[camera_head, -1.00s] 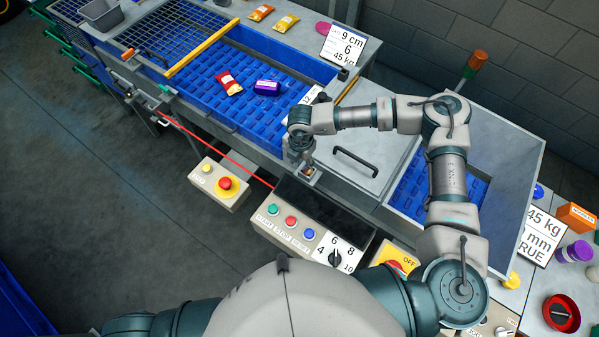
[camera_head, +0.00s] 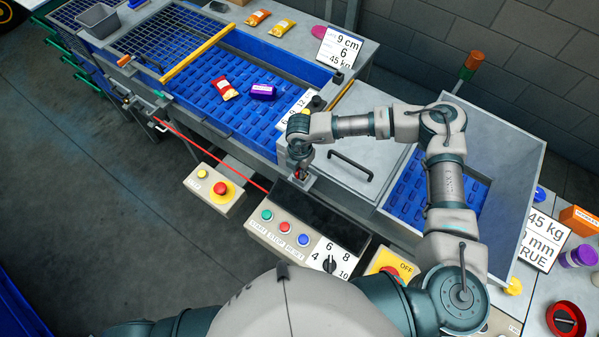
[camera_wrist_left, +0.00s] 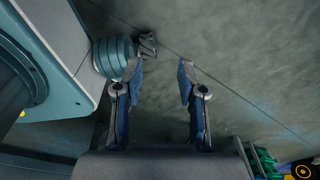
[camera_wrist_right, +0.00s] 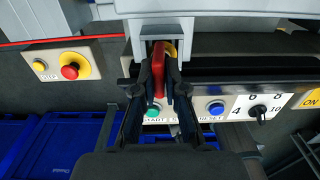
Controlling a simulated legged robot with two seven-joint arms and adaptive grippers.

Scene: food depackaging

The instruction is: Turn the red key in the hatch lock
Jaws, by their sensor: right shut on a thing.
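The red key (camera_wrist_right: 158,62) stands in the hatch lock (camera_wrist_right: 172,46), which shows as a grey housing with a yellowish round part behind the key. My right gripper (camera_wrist_right: 158,84) is shut on the red key, its fingers on either side of it. In the head view my right gripper (camera_head: 300,174) is at the front edge of the grey hatch (camera_head: 372,160), left of its black handle (camera_head: 350,165); the key is mostly hidden there. My left gripper (camera_wrist_left: 160,75) is open and empty above the floor in the left wrist view.
Below the lock is a control panel (camera_head: 262,232) with green, red and blue buttons and a numbered dial (camera_head: 330,265). A yellow-ringed red stop button (camera_head: 221,188) is at its left. A red cord (camera_head: 215,157) runs along the blue conveyor's front. Two packets lie on the conveyor.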

